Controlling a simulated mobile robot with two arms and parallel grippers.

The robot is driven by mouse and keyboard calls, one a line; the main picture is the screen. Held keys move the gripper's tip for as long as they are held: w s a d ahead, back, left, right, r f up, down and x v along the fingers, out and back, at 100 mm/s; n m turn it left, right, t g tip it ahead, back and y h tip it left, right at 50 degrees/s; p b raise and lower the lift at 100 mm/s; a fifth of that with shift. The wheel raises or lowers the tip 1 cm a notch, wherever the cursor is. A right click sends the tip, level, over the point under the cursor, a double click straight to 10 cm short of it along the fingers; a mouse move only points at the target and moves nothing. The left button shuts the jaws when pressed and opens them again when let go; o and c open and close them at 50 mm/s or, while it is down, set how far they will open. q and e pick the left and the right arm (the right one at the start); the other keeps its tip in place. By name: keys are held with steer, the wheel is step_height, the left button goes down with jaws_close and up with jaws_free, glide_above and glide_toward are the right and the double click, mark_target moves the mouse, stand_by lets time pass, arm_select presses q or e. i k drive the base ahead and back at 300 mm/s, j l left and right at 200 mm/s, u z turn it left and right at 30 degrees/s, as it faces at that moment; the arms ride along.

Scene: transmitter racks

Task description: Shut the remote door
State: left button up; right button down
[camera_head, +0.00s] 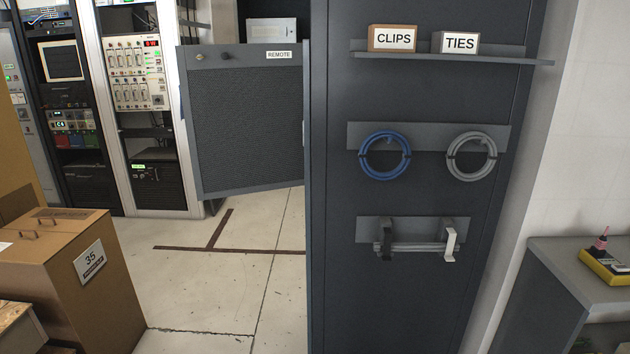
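The remote door (245,125) is a dark grey mesh panel with a white "REMOTE" label at its top right and two small knobs at its top left. It stands open, swung out to the left from a tall dark cabinet (415,290). Its right edge meets the cabinet's edge; the hinge itself is not clear. Part of the cabinet's interior shows above the door, with a light grey unit (271,31) inside. Neither of my grippers is in view.
The cabinet side carries a shelf (450,58) with CLIPS and TIES boxes, blue and grey cable coils, and a bar on hooks. A cardboard box (75,275) stands at left, a grey bench (560,265) at right. Floor (220,290) below the door is clear.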

mark_target(243, 104)
steer(key=i+j, duration=0.15)
steer(key=j, duration=0.2)
steer(key=i+j, duration=0.15)
steer(key=j, duration=0.25)
steer(key=i+j, duration=0.1)
steer(key=j, duration=0.25)
steer(key=i+j, duration=0.15)
steer(key=j, duration=0.2)
steer(key=i+j+z, duration=0.2)
steer(key=i+j, duration=0.15)
steer(key=i+j+z, duration=0.25)
steer(key=j, duration=0.3)
steer(key=i+l, duration=0.05)
steer(key=i, duration=0.05)
